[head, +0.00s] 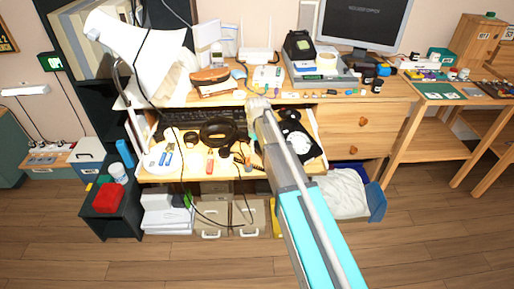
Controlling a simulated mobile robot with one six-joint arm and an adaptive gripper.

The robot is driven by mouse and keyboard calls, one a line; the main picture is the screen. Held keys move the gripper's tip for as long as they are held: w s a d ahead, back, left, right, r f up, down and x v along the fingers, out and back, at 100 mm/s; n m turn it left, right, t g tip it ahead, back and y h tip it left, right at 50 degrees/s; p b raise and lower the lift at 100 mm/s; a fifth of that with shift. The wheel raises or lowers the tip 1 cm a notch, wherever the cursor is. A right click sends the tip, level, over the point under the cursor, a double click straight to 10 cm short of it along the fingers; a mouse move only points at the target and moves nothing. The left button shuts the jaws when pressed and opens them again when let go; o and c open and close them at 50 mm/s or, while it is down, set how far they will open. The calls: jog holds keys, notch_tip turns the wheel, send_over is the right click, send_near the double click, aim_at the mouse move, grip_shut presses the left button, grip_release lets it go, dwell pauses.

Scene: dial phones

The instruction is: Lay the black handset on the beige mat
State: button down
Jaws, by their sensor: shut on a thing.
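A black dial phone (300,142) with a pale dial lies on the pull-out desk shelf, just right of my arm. My gripper (258,106) is over the shelf, left of the phone, with its fingers small and pointing away from the camera. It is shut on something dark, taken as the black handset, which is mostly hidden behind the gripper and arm. A thin dark cord hangs in a loop below the shelf's front edge. I cannot make out the beige mat for certain.
A black ring-shaped thing (217,131), a keyboard (205,115) and a white round plate (163,158) crowd the shelf's left. A white lamp (135,42) leans over the desk. A monitor (364,20) stands behind. The desk's right side (395,92) has some bare wood.

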aim_at(257, 143)
jog(key=shift+f, duration=0.2)
jog(key=shift+c, duration=1.5)
grip_release()
jog(key=shift+r, duration=0.1)
jog(key=shift+r, duration=0.15)
notch_tip(257, 143, up, 12)
jog(key=p, duration=1.2)
jog(key=s+d+m, duration=0.3)
jog(key=s+d, duration=0.3)
jog(key=s, duration=0.5)
jog(key=s+d+m, duration=0.3)
jog(key=s+d, duration=0.3)
jog(key=s, duration=0.5)
jog(key=shift+s+d, duration=0.15)
jog(key=shift+s, duration=0.2)
